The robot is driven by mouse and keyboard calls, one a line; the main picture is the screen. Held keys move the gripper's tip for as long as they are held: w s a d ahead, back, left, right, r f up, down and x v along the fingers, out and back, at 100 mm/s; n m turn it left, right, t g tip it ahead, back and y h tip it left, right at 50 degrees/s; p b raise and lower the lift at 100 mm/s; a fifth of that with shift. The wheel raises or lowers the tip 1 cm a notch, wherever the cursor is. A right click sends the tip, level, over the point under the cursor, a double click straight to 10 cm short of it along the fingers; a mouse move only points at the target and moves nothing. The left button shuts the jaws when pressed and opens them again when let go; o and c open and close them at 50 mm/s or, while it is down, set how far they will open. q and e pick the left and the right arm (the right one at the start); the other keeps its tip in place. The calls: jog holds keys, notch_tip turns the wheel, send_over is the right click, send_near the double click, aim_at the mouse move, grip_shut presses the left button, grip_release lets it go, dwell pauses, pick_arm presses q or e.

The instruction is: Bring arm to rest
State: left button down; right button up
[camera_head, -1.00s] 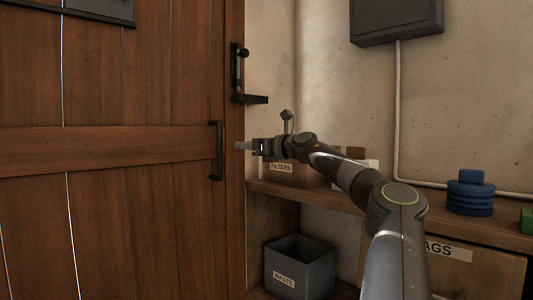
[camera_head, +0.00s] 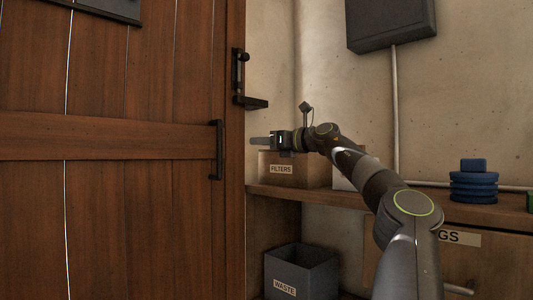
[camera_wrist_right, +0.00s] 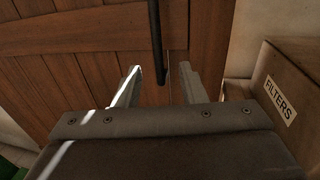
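My right arm (camera_head: 405,215) reaches in from the lower right of the head view. Its gripper (camera_head: 258,141) points left, towards the wooden door (camera_head: 130,190), and stands apart from the dark bar handle (camera_head: 217,150). In the right wrist view the two fingers of the gripper (camera_wrist_right: 160,68) are spread with nothing held. The dark handle (camera_wrist_right: 157,40) shows beyond them, between the tips in the picture. My left gripper is not in view.
A box labelled FILTERS (camera_head: 288,170) stands on the wooden shelf (camera_head: 345,197) close below and behind my right gripper. A grey WASTE bin (camera_head: 290,275) stands lower down. A blue stacked object (camera_head: 473,186) sits on the shelf at the right. A latch (camera_head: 240,75) is above the handle.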

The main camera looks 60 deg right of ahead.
jog(key=shift+s, duration=0.4)
dwell(0.4)
